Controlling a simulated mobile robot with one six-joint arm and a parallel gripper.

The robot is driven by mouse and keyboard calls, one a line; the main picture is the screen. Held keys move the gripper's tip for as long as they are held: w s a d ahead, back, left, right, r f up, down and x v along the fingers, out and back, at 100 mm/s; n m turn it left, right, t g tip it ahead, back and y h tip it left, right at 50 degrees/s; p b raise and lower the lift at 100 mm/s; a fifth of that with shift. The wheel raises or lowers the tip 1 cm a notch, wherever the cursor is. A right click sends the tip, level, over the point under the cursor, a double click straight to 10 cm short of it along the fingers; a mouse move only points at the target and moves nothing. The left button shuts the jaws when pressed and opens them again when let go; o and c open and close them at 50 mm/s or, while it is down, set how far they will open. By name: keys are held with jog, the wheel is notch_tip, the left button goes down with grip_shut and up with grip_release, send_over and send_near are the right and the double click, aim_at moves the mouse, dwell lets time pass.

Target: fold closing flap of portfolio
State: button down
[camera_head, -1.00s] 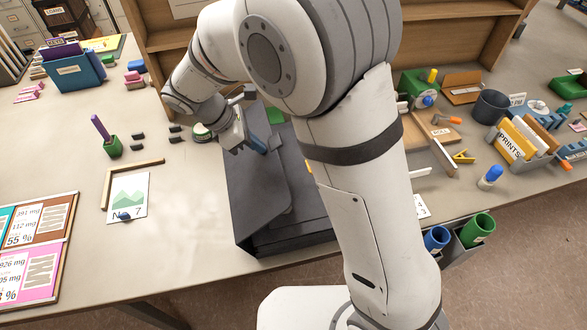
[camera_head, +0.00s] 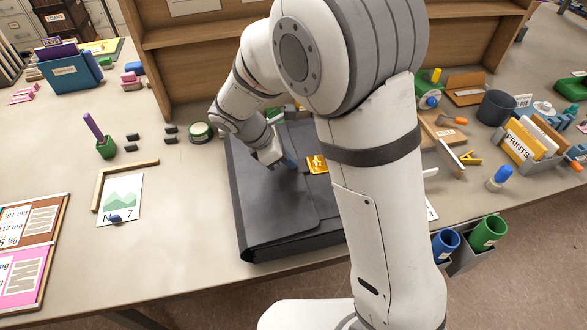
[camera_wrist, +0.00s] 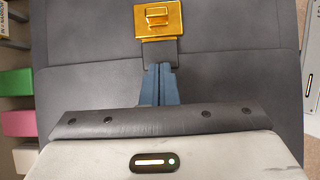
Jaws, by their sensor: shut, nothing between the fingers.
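The dark grey portfolio (camera_head: 265,215) lies on the table near its front edge, partly hidden by my arm. Its closing flap (camera_head: 275,190) lies over the body, close to flat. A gold clasp (camera_head: 318,164) sits on the portfolio; in the wrist view the clasp (camera_wrist: 158,18) is at the top with a dark tab below it. My gripper (camera_head: 289,163) is over the flap, left of the clasp. In the wrist view its blue fingers (camera_wrist: 160,72) are together and empty, pointing at the tab. I cannot tell whether they touch the flap.
A wooden shelf (camera_head: 190,75) stands behind. A green cup with a purple pen (camera_head: 105,150), a picture card (camera_head: 121,198) and a round tin (camera_head: 201,132) are left of the portfolio. Blue and green cups (camera_head: 489,231) are at the right front edge.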

jog(key=shift+r, duration=0.1)
notch_tip(320, 180, up, 8)
jog(key=p, duration=0.6)
jog(key=shift+a, duration=0.2)
jog(key=b+v, duration=0.1)
jog(key=v, duration=0.7)
jog(key=s+d+m+t+y+b, duration=0.1)
jog(key=s+d+m+y, duration=0.2)
jog(key=s+d+m, duration=0.5)
jog(key=s+d+m+y+b, duration=0.1)
jog(key=s+d+m+y, duration=0.2)
jog(key=s+d+m, duration=0.5)
jog(key=d+m, duration=0.4)
jog(key=shift+d+r+m+t+b, duration=0.15)
jog(key=shift+r+m+t+b, duration=0.15)
jog(key=shift+r+m+t, duration=0.1)
